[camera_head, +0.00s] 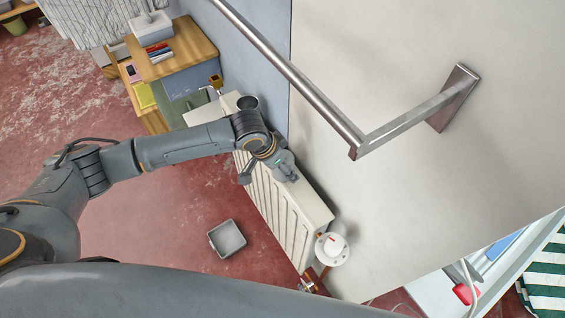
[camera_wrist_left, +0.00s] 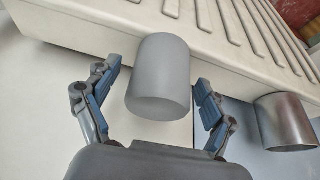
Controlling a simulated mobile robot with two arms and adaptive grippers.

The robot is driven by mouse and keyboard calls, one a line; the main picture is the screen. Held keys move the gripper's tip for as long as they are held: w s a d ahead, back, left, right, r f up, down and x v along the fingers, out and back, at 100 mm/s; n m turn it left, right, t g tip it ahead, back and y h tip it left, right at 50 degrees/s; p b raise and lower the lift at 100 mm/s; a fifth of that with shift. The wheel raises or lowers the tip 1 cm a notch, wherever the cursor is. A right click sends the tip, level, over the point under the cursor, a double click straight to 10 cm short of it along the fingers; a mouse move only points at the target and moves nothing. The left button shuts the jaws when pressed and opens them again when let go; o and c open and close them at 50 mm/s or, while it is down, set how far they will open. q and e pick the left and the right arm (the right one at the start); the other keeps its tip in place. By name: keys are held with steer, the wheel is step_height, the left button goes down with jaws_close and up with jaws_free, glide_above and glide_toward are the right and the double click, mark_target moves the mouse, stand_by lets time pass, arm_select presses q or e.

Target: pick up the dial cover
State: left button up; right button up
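A plain grey cylinder (camera_wrist_left: 160,75), which looks like the dial cover, stands on the white radiator (camera_wrist_left: 95,18) in the left wrist view. My left gripper (camera_wrist_left: 157,78) is open, with one blue-padded finger on each side of it and small gaps visible. In the head view, my left gripper (camera_head: 268,170) is over the radiator (camera_head: 300,205), and the grey cover (camera_head: 284,160) shows partly beside it. My right gripper is not in view.
A metal cup (camera_wrist_left: 285,122) stands close by on the radiator, also in the head view (camera_head: 247,103). A steel rail (camera_head: 300,80) juts from the wall above. A grey tray (camera_head: 227,239) lies on the floor.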

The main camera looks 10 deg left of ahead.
arm_select(q)
steer(key=c, duration=0.8)
steer(key=shift+c, duration=0.2)
steer(key=shift+r, duration=0.1)
steer(key=shift+r, duration=0.2)
steer(key=v, duration=0.3)
steer(key=shift+w+d+r+b, duration=0.1)
steer(key=shift+w+r+b, duration=0.15)
steer(key=shift+b, duration=0.05)
steer(key=s+a+r+b, duration=0.1)
steer(key=s+a+r, duration=0.8)
steer(key=shift+a, duration=0.35)
